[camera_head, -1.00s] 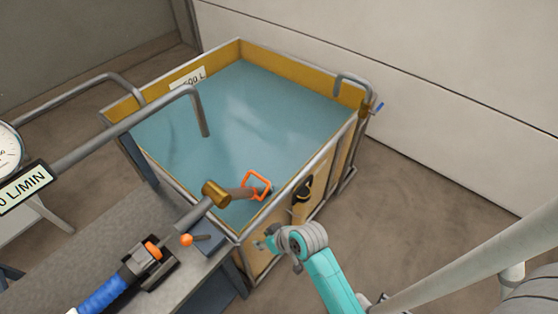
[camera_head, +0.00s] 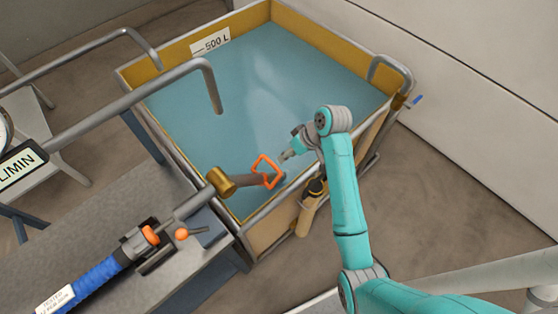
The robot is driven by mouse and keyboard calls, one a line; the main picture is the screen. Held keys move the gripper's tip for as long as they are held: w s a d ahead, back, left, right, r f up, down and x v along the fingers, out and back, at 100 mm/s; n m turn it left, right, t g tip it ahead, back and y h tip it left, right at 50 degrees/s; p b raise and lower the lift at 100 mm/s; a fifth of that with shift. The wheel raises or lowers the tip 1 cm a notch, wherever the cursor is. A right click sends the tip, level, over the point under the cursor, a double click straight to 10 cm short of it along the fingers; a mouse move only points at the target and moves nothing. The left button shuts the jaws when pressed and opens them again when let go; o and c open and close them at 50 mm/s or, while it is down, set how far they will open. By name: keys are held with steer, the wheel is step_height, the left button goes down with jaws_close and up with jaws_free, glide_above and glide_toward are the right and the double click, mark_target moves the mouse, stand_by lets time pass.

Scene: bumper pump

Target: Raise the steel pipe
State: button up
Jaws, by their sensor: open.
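A short steel pipe (camera_head: 247,181) runs out from a brass joint (camera_head: 221,181) over the near edge of the tank. Its outer end is low over the blue water and carries an orange square loop handle (camera_head: 264,160). My gripper (camera_head: 285,156) is open, just right of the orange loop and above the tank. It appears close to the loop, but I cannot tell whether it touches. Its fingers are small in the view, and nothing is seen between them.
The yellow-walled tank (camera_head: 205,46) has a steel tube rim and a 500 L label. A bent grey spout pipe (camera_head: 211,78) hangs over its left side.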

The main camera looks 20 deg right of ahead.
mark_target(275, 165)
steer(key=x, duration=0.8)
steer(key=shift+a, duration=0.15)
jaws_close()
